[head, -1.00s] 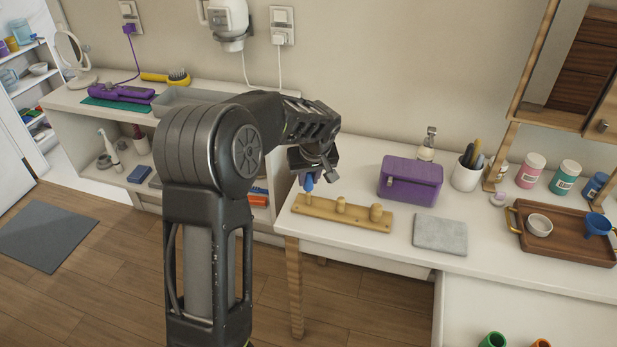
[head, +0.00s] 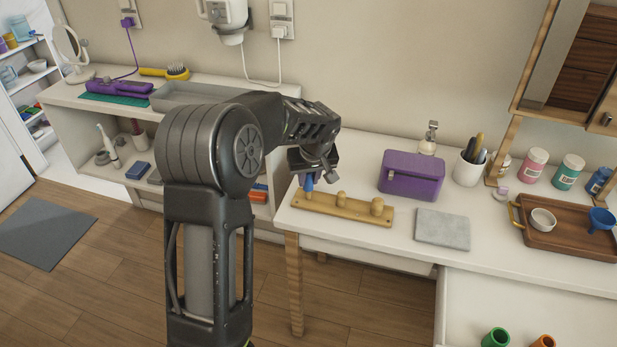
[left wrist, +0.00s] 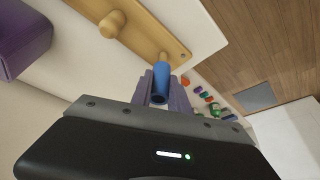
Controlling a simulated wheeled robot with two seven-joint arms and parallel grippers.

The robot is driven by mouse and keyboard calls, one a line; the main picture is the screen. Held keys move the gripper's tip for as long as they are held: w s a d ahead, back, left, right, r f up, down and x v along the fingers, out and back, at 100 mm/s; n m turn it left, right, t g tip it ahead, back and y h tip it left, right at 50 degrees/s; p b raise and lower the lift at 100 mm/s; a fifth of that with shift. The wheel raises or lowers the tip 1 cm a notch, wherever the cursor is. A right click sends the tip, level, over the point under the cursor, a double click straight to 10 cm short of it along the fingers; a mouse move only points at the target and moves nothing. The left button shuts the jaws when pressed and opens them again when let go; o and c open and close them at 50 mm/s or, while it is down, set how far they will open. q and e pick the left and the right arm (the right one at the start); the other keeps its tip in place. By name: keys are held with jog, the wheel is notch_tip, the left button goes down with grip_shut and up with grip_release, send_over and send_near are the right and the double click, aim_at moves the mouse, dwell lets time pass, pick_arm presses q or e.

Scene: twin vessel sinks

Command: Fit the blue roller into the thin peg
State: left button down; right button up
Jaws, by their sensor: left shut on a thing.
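My left gripper (head: 311,172) is shut on the blue roller (head: 309,183), which hangs upright over the left end of the wooden peg board (head: 343,210). The left wrist view shows the blue roller (left wrist: 160,77) between the fingertips (left wrist: 161,88). The thin peg (left wrist: 163,57) shows at the roller's far end, in line with it. I cannot tell how far the peg goes inside the roller. Two thicker pegs, a middle one (head: 341,198) and a right one (head: 377,206), stand bare on the board. My right gripper is not in view.
A purple box (head: 411,176) stands behind the board. A grey mat (head: 442,229) lies to its right, then a wooden tray (head: 560,243) with a white bowl and a blue funnel-like cup. The table's front edge runs close to the board.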

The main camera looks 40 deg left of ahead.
aim_at(310, 183)
pick_arm(q)
jog(key=shift+f+b, duration=1.45)
jog(key=shift+f, duration=0.3)
jog(key=c, duration=1.2)
grip_release()
jog(key=v, duration=0.8)
jog(key=shift+f, duration=0.15)
